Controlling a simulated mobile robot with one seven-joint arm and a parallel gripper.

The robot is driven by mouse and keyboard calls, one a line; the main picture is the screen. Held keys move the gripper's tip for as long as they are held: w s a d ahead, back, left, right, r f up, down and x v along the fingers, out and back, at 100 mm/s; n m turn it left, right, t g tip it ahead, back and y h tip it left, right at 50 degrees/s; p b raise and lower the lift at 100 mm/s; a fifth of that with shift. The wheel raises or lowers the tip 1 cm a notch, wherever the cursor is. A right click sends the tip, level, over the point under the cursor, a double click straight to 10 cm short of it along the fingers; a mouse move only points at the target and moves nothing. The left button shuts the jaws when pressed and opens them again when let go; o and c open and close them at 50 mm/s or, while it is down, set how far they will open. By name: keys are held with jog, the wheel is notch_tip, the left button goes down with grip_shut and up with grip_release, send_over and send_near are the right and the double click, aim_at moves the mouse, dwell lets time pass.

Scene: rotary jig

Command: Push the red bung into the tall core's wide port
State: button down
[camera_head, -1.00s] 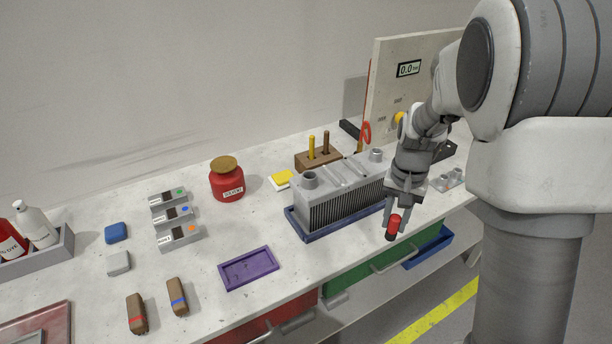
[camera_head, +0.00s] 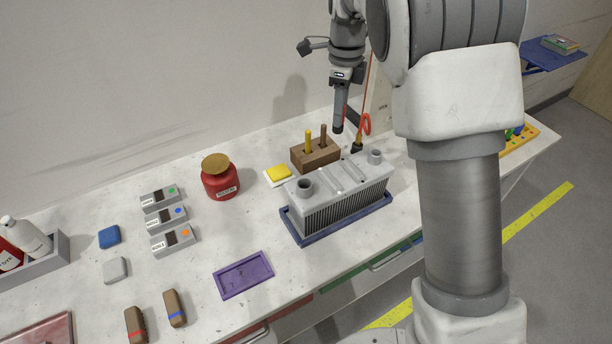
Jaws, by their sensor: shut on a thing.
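The tall core is a grey finned block (camera_head: 335,200) standing in a blue tray (camera_head: 330,228) on the bench. It has two round ports on top; the left one, the wide port (camera_head: 304,186), looks larger and its dark opening is uncovered. The narrower port (camera_head: 375,156) is at the right end. My gripper (camera_head: 339,117) points down above the bench, behind the core and higher than its top. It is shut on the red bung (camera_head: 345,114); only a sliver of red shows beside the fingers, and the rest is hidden.
A wooden block (camera_head: 316,157) with a yellow and a brown peg stands behind the core, below my gripper. A red solvent jar (camera_head: 221,182), yellow pad (camera_head: 279,173) and purple tray (camera_head: 243,275) lie to the left. Bench space between the purple tray and core is clear.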

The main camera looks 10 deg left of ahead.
jog(key=shift+a+r, duration=0.15)
jog(key=shift+a, duration=0.1)
jog(key=shift+s+a+f+p, duration=0.2)
jog(key=shift+s+a+f, duration=0.8)
jog(key=shift+s+f, duration=0.7)
jog(key=shift+s+a+f+p, duration=0.25)
jog(key=shift+s+a+f, duration=0.7)
jog(key=shift+s+f, duration=0.8)
jog(key=shift+s+a+f+p, duration=0.2)
jog(key=shift+s+a+f, duration=0.8)
jog(key=shift+s+f, duration=0.7)
jog(key=shift+w+f, duration=0.3)
jog(key=shift+f, duration=0.15)
jog(key=c, duration=0.6)
grip_release()
